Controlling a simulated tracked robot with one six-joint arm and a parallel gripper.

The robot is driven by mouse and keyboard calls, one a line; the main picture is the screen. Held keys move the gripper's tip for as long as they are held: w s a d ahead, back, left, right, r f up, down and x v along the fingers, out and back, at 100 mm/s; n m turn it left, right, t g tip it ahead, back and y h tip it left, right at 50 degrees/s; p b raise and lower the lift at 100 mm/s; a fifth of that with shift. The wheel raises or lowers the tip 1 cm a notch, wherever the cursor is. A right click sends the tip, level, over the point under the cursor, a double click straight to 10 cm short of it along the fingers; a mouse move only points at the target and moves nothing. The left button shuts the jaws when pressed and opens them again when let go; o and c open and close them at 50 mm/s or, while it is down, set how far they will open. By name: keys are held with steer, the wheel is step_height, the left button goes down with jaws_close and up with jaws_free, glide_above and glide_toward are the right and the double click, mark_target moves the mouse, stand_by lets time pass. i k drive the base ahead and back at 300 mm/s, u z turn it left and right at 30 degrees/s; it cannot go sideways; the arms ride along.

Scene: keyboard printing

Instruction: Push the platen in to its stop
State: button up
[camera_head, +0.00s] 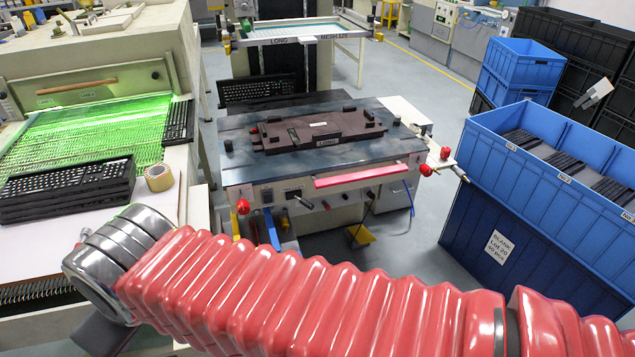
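The platen appears to be the blue-grey flat top (241,150) of the printing machine in the middle of the head view. A dark brown fixture (320,128) with a "LONG" label lies on it, with no keyboard visible on it. A pink-red bar (369,174) runs along the front edge. The platen sits forward of the screen frame (290,36) behind it; its stop cannot be made out. My arm, in a red ribbed sleeve, crosses the foreground to a metal wrist at lower left. My gripper's fingers do not show. The arm is apart from the platen in the picture.
Keyboards (68,190) are stacked on the white bench at left, beside a tape roll (159,177) and a green-lit machine opening (90,130). Blue crates (545,180) stand close at right. Red knobs (427,170) project at the machine's right side. Floor shows between machine and crates.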

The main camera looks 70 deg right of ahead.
mark_target(331, 169)
steer(key=u, duration=0.7)
steer(key=k, duration=1.4)
steer(key=z, duration=2.35)
